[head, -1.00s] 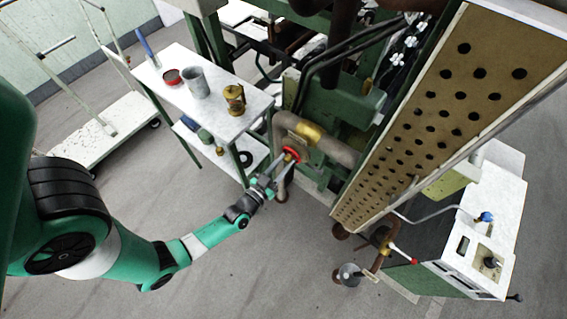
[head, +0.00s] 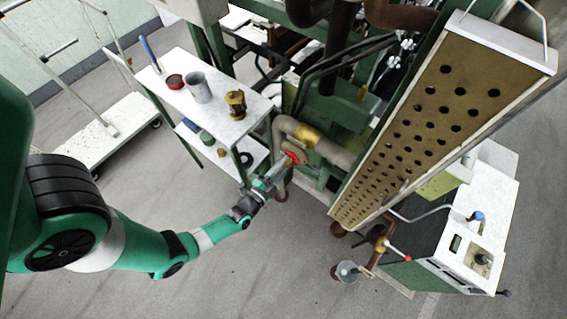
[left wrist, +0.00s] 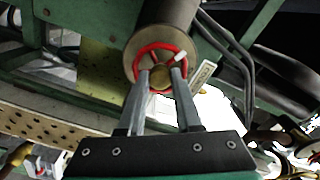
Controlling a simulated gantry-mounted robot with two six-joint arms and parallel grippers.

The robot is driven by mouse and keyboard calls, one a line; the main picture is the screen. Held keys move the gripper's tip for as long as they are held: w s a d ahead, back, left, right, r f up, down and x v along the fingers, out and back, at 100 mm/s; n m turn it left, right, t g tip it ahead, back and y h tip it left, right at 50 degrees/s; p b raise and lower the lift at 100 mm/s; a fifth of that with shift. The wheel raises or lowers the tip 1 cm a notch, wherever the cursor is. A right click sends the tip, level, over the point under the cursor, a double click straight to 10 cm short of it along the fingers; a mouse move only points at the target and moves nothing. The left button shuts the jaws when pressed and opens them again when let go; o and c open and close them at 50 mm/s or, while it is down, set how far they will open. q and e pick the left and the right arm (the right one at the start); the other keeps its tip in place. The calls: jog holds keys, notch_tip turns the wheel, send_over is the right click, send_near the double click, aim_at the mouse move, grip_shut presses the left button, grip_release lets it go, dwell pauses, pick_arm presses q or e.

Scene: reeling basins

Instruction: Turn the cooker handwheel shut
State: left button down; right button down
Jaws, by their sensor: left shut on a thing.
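The red cooker handwheel (head: 292,158) sits on the end of a thick pipe and faces my left arm. In the left wrist view the red rim (left wrist: 158,47) shows as a ring with a brass hub (left wrist: 160,78) in its middle. A small white mark shows on its right side. My left gripper (head: 279,172) is at the wheel. In the left wrist view its two grey fingers (left wrist: 160,74) reach over the lower rim, one each side of the hub, and are shut on the wheel. The exact finger contact is hard to see. My right gripper is out of view.
A white side table (head: 218,108) with a grey cup (head: 197,88) and a brass lantern (head: 235,103) stands left of the pipe. A long perforated panel (head: 440,110) slopes along the right. The floor below the wheel is clear.

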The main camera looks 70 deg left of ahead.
pick_arm(q)
jog(key=m+p, duration=0.1)
jog(key=m, duration=1.2)
jog(key=shift+p, duration=0.35)
jog(key=c, duration=0.7)
grip_release()
jog(key=p+v, duration=0.1)
jog(key=v, duration=0.6)
jog(key=shift+p, duration=0.3)
